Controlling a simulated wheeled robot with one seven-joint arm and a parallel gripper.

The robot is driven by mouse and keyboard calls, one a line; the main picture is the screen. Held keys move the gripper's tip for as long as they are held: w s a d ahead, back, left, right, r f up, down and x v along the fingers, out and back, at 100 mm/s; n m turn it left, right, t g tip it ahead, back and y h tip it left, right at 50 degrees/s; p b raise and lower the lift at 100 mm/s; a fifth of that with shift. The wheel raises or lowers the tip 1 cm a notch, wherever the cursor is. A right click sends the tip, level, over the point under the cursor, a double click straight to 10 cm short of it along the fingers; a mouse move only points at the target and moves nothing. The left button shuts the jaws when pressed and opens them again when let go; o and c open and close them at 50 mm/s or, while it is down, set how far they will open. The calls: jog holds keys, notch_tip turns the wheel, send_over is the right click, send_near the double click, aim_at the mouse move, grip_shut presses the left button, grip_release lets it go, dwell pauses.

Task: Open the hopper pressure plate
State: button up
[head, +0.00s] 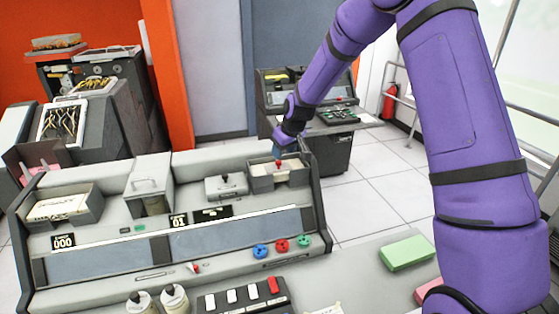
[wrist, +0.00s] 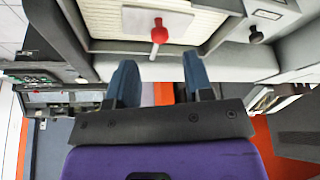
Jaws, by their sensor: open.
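The hopper (head: 291,178) is a grey open box at the top right of the machine. A red knob (head: 278,163) stands in it, apparently on the pressure plate. In the wrist view the red knob (wrist: 158,32) shows in front of a pale ribbed surface (wrist: 110,22), which may be cards or the plate; I cannot tell. My gripper (head: 277,150) is above the knob in the head view. In the wrist view its two blue fingers (wrist: 160,72) are spread apart with nothing between them, and the knob lies just beyond the tips. The plate is partly hidden.
A lidded grey unit (head: 226,186) with a dark knob sits left of the hopper. A tall grey block (head: 151,186) and a card tray (head: 62,205) are farther left. A green block (head: 407,252) lies on the desk at right. A second machine (head: 325,110) stands behind.

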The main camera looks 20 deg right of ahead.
aim_at(279, 162)
jog(key=shift+x, duration=2.7)
jog(key=shift+c, duration=0.2)
grip_shut()
